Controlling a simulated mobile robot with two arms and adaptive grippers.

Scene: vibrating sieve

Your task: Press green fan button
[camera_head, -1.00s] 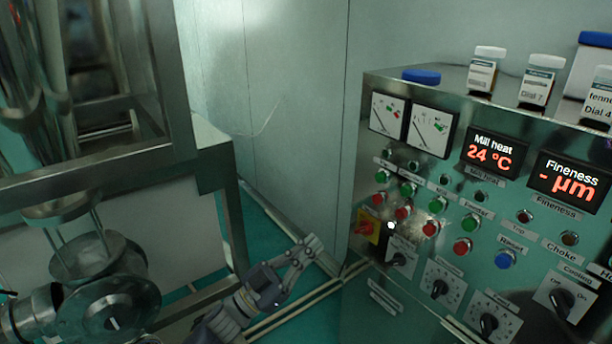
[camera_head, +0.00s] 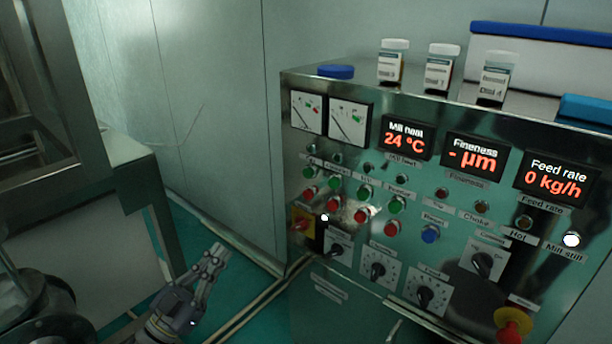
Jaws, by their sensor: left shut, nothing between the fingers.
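The control panel stands at the right with a row of green buttons. The leftmost green button (camera_head: 309,172) has a label above it that is too small to read. More green buttons, the second (camera_head: 335,181), the third (camera_head: 363,190) and the rightmost (camera_head: 396,205), continue to the right. I cannot read which one is marked fan. A red button sits below each green one. My left gripper (camera_head: 214,256) is shut and empty, left of the panel and lower in the picture, apart from all the buttons. My right gripper is out of view.
A yellow-and-red switch (camera_head: 302,224) is at the panel's left edge. Selector knobs, a blue button (camera_head: 431,233) and a red emergency stop (camera_head: 512,324) lie lower and further right. Jars (camera_head: 440,70) stand on top. A metal frame (camera_head: 75,150) is at the left.

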